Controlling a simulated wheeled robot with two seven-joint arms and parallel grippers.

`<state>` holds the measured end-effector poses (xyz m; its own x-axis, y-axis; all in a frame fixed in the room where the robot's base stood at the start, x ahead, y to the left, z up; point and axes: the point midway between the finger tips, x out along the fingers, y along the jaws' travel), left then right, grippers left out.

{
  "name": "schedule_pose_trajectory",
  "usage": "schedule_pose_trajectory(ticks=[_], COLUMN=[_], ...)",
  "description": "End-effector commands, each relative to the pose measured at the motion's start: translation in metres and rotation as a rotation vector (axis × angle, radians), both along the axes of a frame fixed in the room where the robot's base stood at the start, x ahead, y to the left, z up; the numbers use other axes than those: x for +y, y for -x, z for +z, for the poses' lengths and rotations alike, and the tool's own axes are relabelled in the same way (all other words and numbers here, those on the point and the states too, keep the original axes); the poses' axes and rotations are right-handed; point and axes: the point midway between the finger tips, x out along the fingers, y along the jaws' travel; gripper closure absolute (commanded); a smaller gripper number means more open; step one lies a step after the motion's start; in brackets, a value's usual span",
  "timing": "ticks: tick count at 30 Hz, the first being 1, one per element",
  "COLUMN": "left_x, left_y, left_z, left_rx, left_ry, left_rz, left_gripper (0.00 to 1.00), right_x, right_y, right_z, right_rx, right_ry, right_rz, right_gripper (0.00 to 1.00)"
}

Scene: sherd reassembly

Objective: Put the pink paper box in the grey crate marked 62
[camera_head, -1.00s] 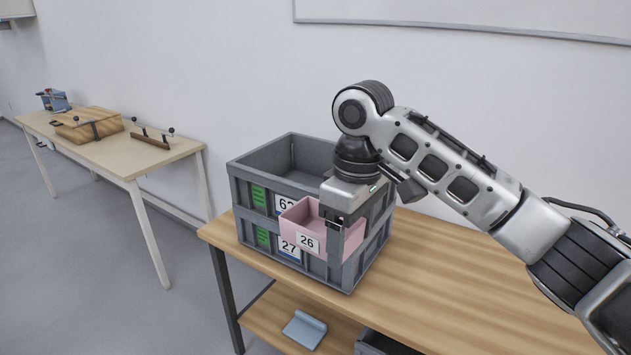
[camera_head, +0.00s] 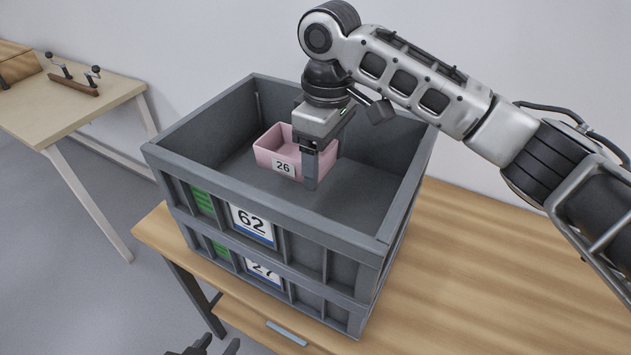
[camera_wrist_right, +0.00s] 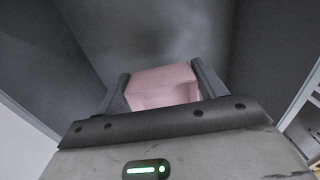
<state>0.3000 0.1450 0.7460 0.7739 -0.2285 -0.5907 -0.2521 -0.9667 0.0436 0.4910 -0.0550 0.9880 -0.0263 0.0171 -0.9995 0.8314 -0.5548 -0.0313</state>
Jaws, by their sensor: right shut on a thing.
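The pink paper box (camera_head: 268,157), labelled 26, is inside the opening of the grey crate marked 62 (camera_head: 290,222), toward its back wall. I cannot tell whether it touches the crate floor. My right gripper (camera_head: 311,172) is shut on the box's right side. In the right wrist view the pink box (camera_wrist_right: 165,82) shows between the fingers, with grey crate walls around. My left gripper (camera_head: 222,344) shows only as dark fingertips at the bottom edge, spread apart and empty, in front of the table.
Crate 62 stands on another grey crate marked 27 (camera_head: 315,295), on a wooden table (camera_head: 480,265). The tabletop right of the crates is clear. A second table (camera_head: 65,110) with a handled wooden tool (camera_head: 73,83) stands at the left.

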Motion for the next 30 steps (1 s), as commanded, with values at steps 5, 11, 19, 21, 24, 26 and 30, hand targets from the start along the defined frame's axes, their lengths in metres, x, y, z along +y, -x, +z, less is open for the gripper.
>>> schedule_pose_trajectory(ticks=[5, 11, 19, 21, 24, 26, 30], left_x=[0.0, 0.0, 0.0, 0.0, 0.0, 0.0, 0.001], left_y=[0.001, 0.001, 0.002, 0.001, 0.0, 0.0, -0.001], left_z=[0.0, -0.001, -0.004, -0.003, -0.002, 0.0, -0.001], left_rx=[0.002, 0.005, 0.008, 0.006, 0.004, 0.003, 0.001], left_ry=[-0.001, -0.002, -0.004, -0.004, -0.003, -0.004, -0.004], left_rz=[0.0, -0.001, -0.001, -0.001, -0.001, -0.001, 0.0], left_gripper=[0.62, 0.62, 0.62, 0.62, 0.62, 0.62, 0.62], right_x=[0.0, 0.0, 0.0, 0.0, 0.0, 0.0, 0.0], right_y=[0.0, 0.0, 0.0, 0.0, 0.0, 0.0, 0.0], right_z=[-0.018, -0.051, -0.063, -0.063, -0.064, -0.065, -0.065], right_rx=[0.001, 0.002, -0.002, -0.001, -0.001, -0.001, -0.001], right_ry=[0.0, 0.001, -0.001, 0.0, -0.001, -0.001, 0.0], right_rz=[0.001, -0.001, 0.0, 0.0, 0.0, 0.0, 0.0], right_gripper=[0.52, 0.52, 0.52, 0.52, 0.52, 0.52, 0.08])
